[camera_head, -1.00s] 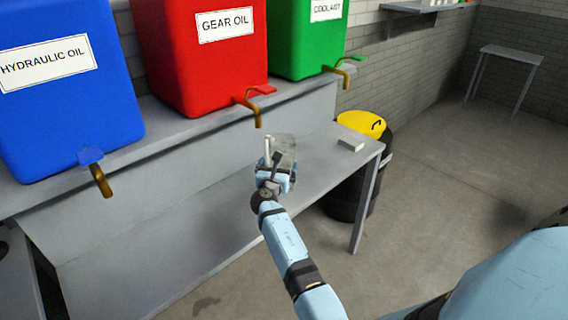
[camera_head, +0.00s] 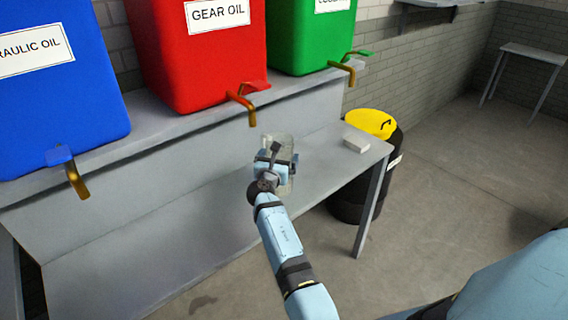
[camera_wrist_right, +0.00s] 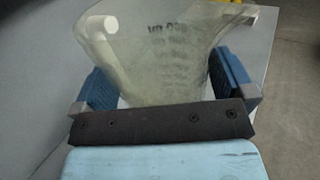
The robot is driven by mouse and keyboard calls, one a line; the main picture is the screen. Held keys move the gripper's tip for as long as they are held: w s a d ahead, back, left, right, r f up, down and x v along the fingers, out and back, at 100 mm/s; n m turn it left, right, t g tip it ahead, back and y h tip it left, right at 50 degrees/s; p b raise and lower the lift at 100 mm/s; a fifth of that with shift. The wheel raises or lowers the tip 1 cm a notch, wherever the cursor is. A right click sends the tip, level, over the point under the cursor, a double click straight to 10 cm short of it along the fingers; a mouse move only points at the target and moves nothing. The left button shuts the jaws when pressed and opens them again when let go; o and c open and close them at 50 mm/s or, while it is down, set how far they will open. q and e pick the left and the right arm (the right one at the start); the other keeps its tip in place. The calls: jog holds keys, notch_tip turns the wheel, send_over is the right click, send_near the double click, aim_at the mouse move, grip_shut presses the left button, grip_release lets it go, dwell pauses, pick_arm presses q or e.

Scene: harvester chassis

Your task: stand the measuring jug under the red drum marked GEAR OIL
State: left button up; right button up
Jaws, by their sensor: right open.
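The measuring jug (camera_head: 277,146) is clear with dark scale marks; its body and white handle show in the right wrist view (camera_wrist_right: 165,45). It appears to be upright on the lower bench, below and slightly right of the brass tap (camera_head: 243,103) of the red GEAR OIL drum (camera_head: 195,55). My right gripper (camera_head: 273,166) is open, with its blue finger pads on either side of the jug. The gripper hides the jug's lower part, so I cannot see its base. My left gripper is not in view.
The blue drum (camera_head: 60,105) and green drum (camera_head: 305,45) flank the red one on the raised shelf. A small pale block (camera_head: 357,144) lies on the bench (camera_head: 325,165) to the right. A dark bin with a yellow lid (camera_head: 370,123) stands beyond the bench end.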

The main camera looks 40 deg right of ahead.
jog(key=shift+w+d, duration=0.25)
jog(key=shift+d, duration=0.1)
jog(key=shift+a, duration=0.15)
jog(key=shift+c, duration=0.7)
jog(key=c, duration=0.6)
jog(key=shift+c, duration=0.2)
